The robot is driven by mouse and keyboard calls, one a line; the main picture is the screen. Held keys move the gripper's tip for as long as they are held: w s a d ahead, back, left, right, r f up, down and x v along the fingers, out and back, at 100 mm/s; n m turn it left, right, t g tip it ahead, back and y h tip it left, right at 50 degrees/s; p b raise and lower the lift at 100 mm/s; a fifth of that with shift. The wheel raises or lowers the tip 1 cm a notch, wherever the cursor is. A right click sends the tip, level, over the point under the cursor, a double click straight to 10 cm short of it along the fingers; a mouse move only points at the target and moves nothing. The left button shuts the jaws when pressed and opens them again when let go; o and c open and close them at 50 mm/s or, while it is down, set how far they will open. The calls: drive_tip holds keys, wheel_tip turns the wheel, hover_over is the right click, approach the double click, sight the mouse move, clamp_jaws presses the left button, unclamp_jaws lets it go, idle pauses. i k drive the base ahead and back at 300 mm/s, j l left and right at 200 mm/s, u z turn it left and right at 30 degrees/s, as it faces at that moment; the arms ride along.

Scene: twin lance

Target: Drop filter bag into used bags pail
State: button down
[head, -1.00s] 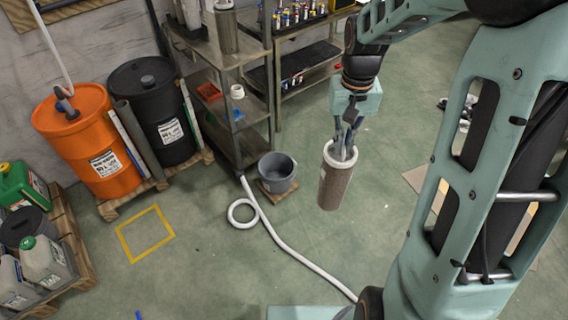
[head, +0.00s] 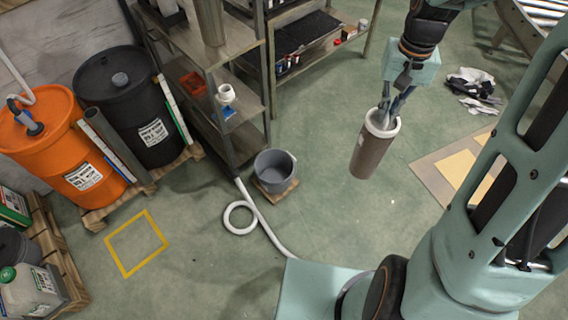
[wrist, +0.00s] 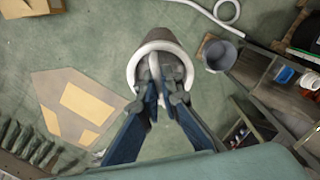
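The filter bag (head: 371,157) is a brown cylinder with a white ring at its top. It hangs slightly tilted in the air above the floor, to the right of the pail. My gripper (head: 383,118) is shut on its top; in the wrist view the fingertips (wrist: 160,88) close on a white strip across the ring (wrist: 134,68). The pail (head: 262,180) is a grey open bucket on a small wooden base on the floor. It also shows in the wrist view (wrist: 214,62), to the right of the bag and apart from it. I see nothing inside it.
A metal shelf rack (head: 222,100) stands just behind the pail. A white hose (head: 262,222) curls on the floor before it. Orange (head: 60,150) and black (head: 125,105) drums stand left. A flat board (head: 440,165) lies right. Floor between bag and pail is clear.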

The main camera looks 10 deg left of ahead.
sight(278, 179)
drive_tip(key=i+j+z, duration=0.35)
drive_tip(key=i+j, duration=0.4)
drive_tip(key=j, duration=0.15)
drive_tip(key=i+j+z, duration=0.1)
drive_tip(key=i+j, duration=0.15)
drive_tip(key=j, duration=0.15)
